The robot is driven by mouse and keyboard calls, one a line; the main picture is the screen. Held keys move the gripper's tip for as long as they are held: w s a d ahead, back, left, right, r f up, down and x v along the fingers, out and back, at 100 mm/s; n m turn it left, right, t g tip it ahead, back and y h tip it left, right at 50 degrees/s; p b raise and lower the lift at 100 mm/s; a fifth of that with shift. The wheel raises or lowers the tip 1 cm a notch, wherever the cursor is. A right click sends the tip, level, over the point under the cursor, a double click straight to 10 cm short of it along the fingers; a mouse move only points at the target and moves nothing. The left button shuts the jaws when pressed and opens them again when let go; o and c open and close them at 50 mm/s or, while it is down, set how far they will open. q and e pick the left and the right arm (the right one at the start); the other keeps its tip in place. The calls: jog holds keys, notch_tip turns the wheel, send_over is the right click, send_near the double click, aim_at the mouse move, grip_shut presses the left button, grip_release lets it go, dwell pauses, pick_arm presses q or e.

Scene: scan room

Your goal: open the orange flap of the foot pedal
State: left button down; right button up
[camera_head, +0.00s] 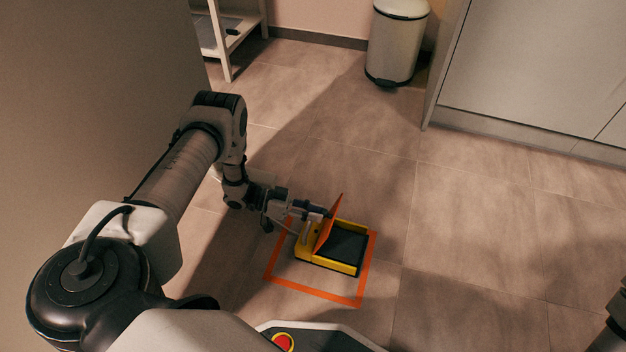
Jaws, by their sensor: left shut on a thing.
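The foot pedal (343,265) is a yellow housing with a black tread, on the floor inside an orange taped outline. Its orange flap (327,226) stands raised at a steep tilt on the pedal's left side, and the black tread shows uncovered to its right. My left gripper (325,212) comes in from the left and is shut on the flap near its upper left edge. The fingertips are small and partly hidden against the flap. My right gripper is not in view; only part of my right arm shows at the lower right edge.
The orange tape outline (313,291) surrounds the pedal on the tiled floor. A pedal bin (396,45) stands at the back, beside pale cabinets (540,65). A white shelf unit (225,45) is at the upper left. The floor right of the pedal is clear.

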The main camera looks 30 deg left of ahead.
pick_arm(q)
jog(key=shift+a+f, duration=0.1)
jog(key=shift+f, duration=0.2)
jog(key=c, duration=0.9)
grip_release()
jog(key=shift+w+f, duration=0.1)
jog(key=shift+f, duration=0.05)
jog(key=shift+r, duration=0.2)
jog(key=v, duration=0.7)
jog(key=shift+a+r, duration=0.15)
